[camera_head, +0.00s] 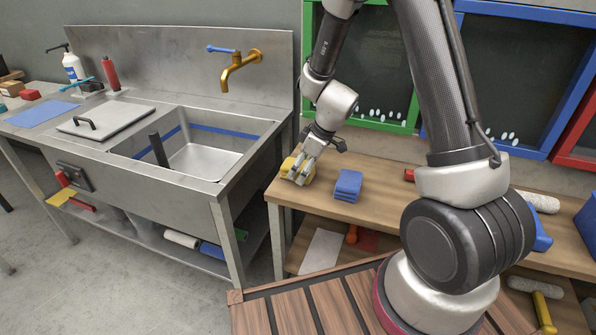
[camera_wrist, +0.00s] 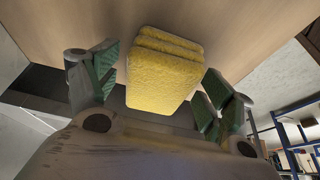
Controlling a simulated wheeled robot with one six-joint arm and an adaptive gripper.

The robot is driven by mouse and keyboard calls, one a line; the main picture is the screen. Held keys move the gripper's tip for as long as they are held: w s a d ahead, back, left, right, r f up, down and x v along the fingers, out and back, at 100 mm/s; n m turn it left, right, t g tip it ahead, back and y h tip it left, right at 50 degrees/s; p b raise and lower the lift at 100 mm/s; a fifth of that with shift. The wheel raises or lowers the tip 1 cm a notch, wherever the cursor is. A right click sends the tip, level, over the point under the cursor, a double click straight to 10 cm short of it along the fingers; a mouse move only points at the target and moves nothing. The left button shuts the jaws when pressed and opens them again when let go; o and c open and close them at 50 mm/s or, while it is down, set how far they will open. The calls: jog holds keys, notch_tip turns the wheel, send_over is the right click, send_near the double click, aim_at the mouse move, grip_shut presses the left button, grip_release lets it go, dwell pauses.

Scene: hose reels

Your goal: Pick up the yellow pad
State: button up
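The yellow pad (camera_head: 287,166) is at the left end of the wooden bench, partly hidden by my gripper (camera_head: 301,170). In the wrist view the yellow pad (camera_wrist: 163,82) looks like a thick, layered sponge-like block against the wood surface. My gripper (camera_wrist: 160,68) is open, with one green-lined finger on each side of the pad. A gap shows on the left side; a narrower one shows on the right. No firm contact is visible. The pad's lower end in the wrist view lies close to the gripper's palm.
A stack of blue pads (camera_head: 347,186) sits just right of the yellow pad on the wooden bench (camera_head: 385,205). A steel sink unit (camera_head: 225,190) stands to the left, across a narrow gap. Green-framed (camera_head: 385,126) and blue-framed boards rise behind.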

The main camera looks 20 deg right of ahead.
aim_at(303, 165)
jog(key=c, duration=0.9)
jog(key=shift+c, duration=0.2)
notch_tip(303, 165, up, 10)
jog(key=shift+r, duration=0.1)
